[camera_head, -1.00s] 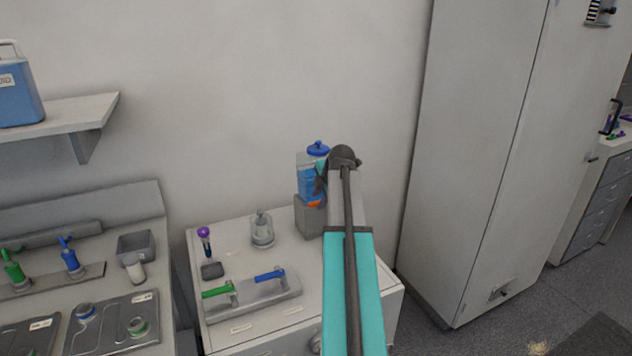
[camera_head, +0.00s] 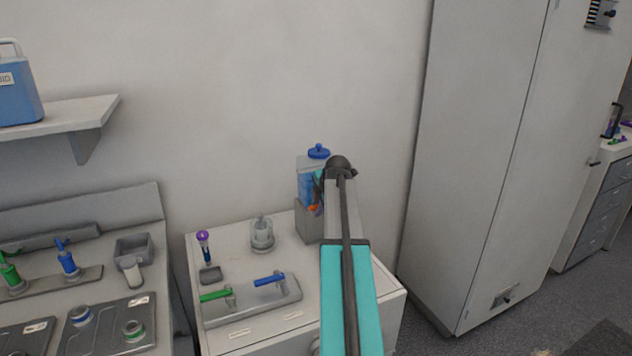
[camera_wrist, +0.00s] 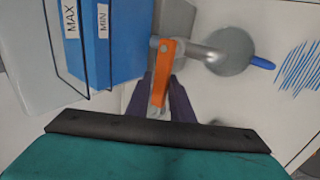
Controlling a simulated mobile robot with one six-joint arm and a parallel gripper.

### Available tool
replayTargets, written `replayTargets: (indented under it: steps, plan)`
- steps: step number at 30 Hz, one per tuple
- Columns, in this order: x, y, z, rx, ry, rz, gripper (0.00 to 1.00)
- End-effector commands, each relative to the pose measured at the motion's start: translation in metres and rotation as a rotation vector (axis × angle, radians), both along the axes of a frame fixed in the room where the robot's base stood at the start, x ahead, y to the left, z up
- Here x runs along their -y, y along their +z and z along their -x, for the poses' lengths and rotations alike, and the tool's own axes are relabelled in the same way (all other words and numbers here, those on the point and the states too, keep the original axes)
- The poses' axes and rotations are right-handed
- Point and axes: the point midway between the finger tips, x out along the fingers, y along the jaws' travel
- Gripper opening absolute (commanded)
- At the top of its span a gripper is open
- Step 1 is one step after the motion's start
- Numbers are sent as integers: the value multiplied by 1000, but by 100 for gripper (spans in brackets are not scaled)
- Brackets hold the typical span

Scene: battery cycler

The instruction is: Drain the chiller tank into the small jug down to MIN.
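The chiller tank (camera_head: 306,181) is a clear box with blue liquid and a blue lid knob. In the wrist view the tank (camera_wrist: 121,45) lies sideways, its MAX and MIN labels showing; the blue reaches well past MIN, close to MAX. An orange tap lever (camera_wrist: 166,64) sits at the tank's lower front. My gripper's dark fingers (camera_wrist: 160,92) are at this lever, one either side of its end; whether they clamp it is unclear. In the head view my arm partly hides the tap. A small clear vessel (camera_head: 262,236), probably the jug, stands left of the tank's grey stand (camera_head: 309,222).
A valve block with green (camera_head: 214,296) and blue (camera_head: 270,279) levers is at the cabinet front. A purple-topped tool (camera_head: 204,244) stands at left. A tall cabinet (camera_head: 475,150) rises at right. Bare top lies between the vessel and valve block.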

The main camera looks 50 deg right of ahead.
Motion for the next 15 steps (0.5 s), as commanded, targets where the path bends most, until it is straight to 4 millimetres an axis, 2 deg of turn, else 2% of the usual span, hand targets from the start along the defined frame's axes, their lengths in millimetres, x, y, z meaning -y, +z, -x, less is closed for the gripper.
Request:
replayTargets:
  steps: [8, 15]
  plan:
    - [1, 2, -1, 5, 2, 3, 18]
    - [2, 1, 4, 4, 82, 3, 18]
